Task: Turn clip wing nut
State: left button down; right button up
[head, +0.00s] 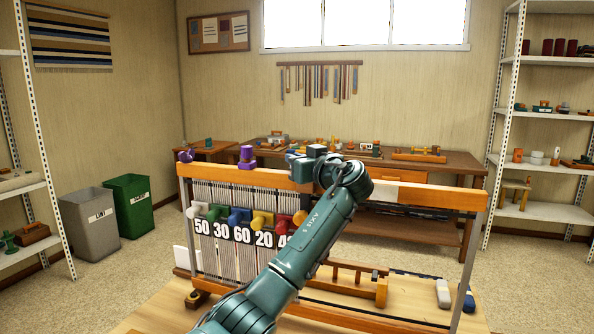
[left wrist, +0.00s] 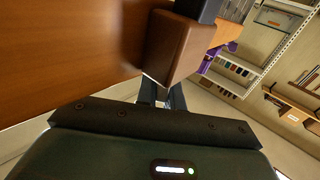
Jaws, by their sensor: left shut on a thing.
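My left gripper (left wrist: 163,96) is at the upper orange beam of the floor loom, seen from behind its own wrist in the head view. Its dark fingers show in the left wrist view against the lower end of a brown block (left wrist: 178,48), which looks like part of a clip on the beam. The fingers are shut on a small part there, apparently the clip's wing nut, which they and the block hide. My right gripper is not in view.
Purple clips (head: 247,154) sit on the beam's left part. Coloured knobs (head: 240,215) and number cards (head: 202,229) hang on the loom's front. A workbench (head: 460,161) with loose parts stands behind. Two bins (head: 92,222) stand at left, shelving (head: 505,130) at right.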

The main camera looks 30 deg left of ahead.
pick_arm(q)
jog(key=shift+f+n+g+y+b, duration=0.1)
jog(key=shift+n+g+y+b, duration=0.2)
jog(key=shift+n+g+y, duration=0.55)
jog(key=shift+g+h, duration=0.35)
jog(key=shift+g, duration=0.1)
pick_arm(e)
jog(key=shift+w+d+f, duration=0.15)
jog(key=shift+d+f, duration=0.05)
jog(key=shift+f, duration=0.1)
pick_arm(q)
jog(key=shift+n+g, duration=0.25)
jog(key=shift+g, duration=0.05)
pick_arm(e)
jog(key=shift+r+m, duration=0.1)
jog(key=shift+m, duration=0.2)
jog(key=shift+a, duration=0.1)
pick_arm(q)
jog(key=c, duration=1.6)
grip_release()
jog(key=shift+o, duration=0.4)
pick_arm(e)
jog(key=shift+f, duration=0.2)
pick_arm(q)
jog(key=b+v, duration=0.2)
jog(key=v, duration=1.1)
jog(key=shift+b, duration=0.35)
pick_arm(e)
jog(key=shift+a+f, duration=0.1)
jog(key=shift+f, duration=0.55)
